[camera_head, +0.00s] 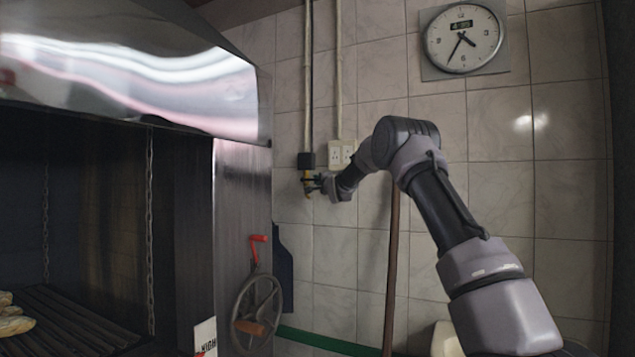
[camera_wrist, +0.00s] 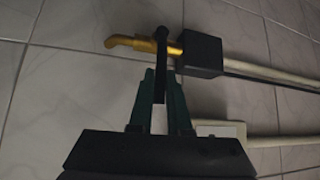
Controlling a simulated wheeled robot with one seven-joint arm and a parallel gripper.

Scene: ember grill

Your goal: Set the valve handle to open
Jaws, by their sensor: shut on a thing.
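The yellow valve pipe (camera_wrist: 125,42) sticks out of a black block on the tiled wall, its bent spout at the left in the wrist view. The dark valve handle (camera_wrist: 161,50) crosses the pipe at about a right angle and points down toward my gripper (camera_wrist: 161,84). The gripper's green fingers are shut on the handle's lower part. In the head view, the small yellow valve (camera_head: 308,184) is below the black block on the wall, with my gripper (camera_head: 319,183) at its right side. The handle is too small to make out there.
The black block (camera_wrist: 203,55) joins a white pipe. A white socket plate (camera_head: 342,151) is close beside my wrist. A metal grill hood (camera_head: 130,75) and a wheel with a red crank (camera_head: 257,305) stand at left. A brown pole (camera_head: 391,270) leans below my arm.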

